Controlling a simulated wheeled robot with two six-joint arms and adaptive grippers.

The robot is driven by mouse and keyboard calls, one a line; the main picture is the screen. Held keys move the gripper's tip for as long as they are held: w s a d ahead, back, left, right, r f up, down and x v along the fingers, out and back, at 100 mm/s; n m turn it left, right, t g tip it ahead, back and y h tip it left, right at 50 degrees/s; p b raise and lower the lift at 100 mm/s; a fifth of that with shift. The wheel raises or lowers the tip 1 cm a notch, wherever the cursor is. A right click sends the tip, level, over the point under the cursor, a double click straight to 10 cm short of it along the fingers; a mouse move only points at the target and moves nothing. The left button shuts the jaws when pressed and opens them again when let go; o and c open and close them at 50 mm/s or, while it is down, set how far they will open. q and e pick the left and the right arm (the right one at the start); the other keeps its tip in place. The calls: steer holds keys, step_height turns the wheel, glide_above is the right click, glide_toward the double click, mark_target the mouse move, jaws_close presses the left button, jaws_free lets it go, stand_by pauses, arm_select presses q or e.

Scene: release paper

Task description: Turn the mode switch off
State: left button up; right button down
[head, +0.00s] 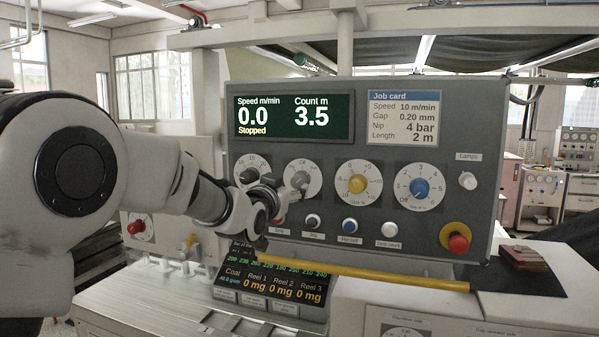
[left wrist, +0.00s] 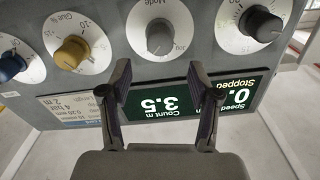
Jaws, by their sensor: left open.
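The mode switch (left wrist: 160,36) is a grey knob on a white round dial marked "Mode", with "Jog" at its edge in the left wrist view, which shows the panel upside down. In the head view its dial (head: 301,178) is the second from the left, partly covered by my gripper. My left gripper (head: 279,188) is in front of the panel, close to this dial. In the left wrist view my left gripper (left wrist: 158,70) is open and empty, with the knob just beyond and between the fingertips. The knob's pointed setting cannot be read. My right gripper does not show.
A black speed knob (left wrist: 263,24) and a yellow knob (head: 357,184) flank the mode dial. A blue knob (head: 421,188) and a red emergency button (head: 458,243) are farther right. Small buttons sit below. The display (head: 292,117) reads 0.0, "Stopped". A yellow bar (head: 370,276) runs beneath.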

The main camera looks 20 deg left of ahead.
mark_target(297, 182)
arm_select(q)
steer(key=w+p, duration=0.4)
steer(key=w, duration=0.2)
steer(key=shift+w+d, duration=0.1)
steer(key=shift+w, duration=0.25)
steer(key=shift+w+f, duration=0.2)
steer(key=shift+w, duration=0.25)
steer(key=shift+f, duration=0.1)
steer(key=c, duration=1.2)
